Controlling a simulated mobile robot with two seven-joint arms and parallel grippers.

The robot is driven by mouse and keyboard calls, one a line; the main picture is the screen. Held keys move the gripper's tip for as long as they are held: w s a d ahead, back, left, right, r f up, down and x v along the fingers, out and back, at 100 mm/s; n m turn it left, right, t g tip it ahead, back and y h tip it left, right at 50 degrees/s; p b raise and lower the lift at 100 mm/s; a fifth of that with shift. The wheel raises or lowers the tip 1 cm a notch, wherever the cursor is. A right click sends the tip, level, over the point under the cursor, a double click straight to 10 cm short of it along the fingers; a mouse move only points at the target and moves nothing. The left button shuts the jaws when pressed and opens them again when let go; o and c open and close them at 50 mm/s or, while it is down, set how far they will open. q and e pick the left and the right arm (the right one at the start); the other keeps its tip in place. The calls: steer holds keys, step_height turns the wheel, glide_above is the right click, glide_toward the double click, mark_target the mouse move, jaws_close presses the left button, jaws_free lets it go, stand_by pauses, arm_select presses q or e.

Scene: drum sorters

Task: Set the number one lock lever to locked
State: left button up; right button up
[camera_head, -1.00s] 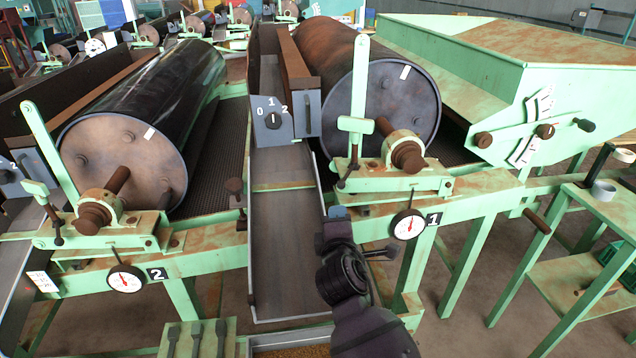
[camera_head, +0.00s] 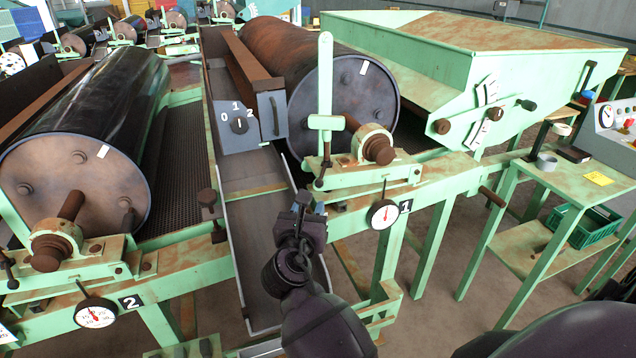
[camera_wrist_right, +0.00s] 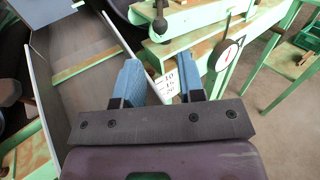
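The drum marked 1 (camera_head: 345,100) has a round grey end face. In front of it stands a tall pale green upright lever (camera_head: 325,85) with a short green crosspiece (camera_head: 326,122). Below the crosspiece is a thin dark rod with a ball knob (camera_head: 319,183), seen also at the top of the right wrist view (camera_wrist_right: 160,26). I cannot tell which of these is the lock lever. My right gripper (camera_head: 308,200) is in front of and below them, beside the chute; its blue fingers (camera_wrist_right: 172,85) are apart with nothing between. My left gripper is out of view.
A gauge (camera_head: 383,214) hangs by the number 1 plate (camera_head: 405,206). A sloping chute (camera_head: 255,225) lies left of my gripper. A selector knob (camera_head: 239,125) marked 0, 1, 2 is above it. Drum 2 (camera_head: 75,185) is left, a green side table (camera_head: 570,178) right.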

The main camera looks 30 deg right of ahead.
mark_target(318, 186)
steer(key=x, duration=1)
steer(key=shift+w+d, duration=0.1)
steer(key=shift+w, duration=0.05)
steer(key=shift+f, duration=0.1)
jaws_close()
